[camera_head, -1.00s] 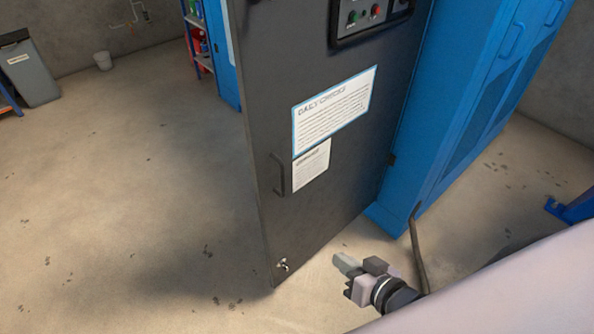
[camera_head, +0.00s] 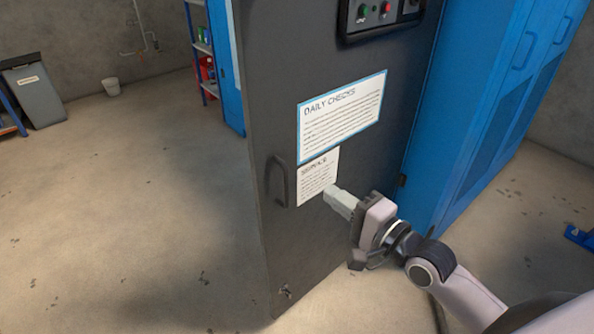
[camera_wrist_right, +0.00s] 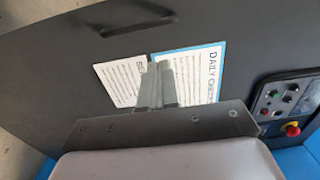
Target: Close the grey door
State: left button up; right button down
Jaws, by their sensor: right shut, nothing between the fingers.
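The grey door (camera_head: 250,110) stands open, swung out from the blue cabinet (camera_head: 475,110). Its hinge side is at the right, and its handle (camera_head: 277,181) is near the left edge. My right gripper (camera_head: 331,194) is shut and empty, in front of the door's lower middle, right of the handle and by the small notice sheet (camera_head: 316,178). In the right wrist view the shut fingers (camera_wrist_right: 157,72) point at the door (camera_wrist_right: 60,70) between its two sheets, and the handle (camera_wrist_right: 138,25) lies beyond. I cannot tell whether the fingertips touch the door. My left gripper is not in view.
A control panel (camera_head: 382,18) with buttons is on the door's upper part; its red knob (camera_wrist_right: 292,130) shows in the right wrist view. The floor left of the door is clear.

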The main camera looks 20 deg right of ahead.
aim_at(287, 163)
jog(key=b+x, duration=0.1)
jog(key=x, duration=1)
jog(key=shift+w, duration=0.15)
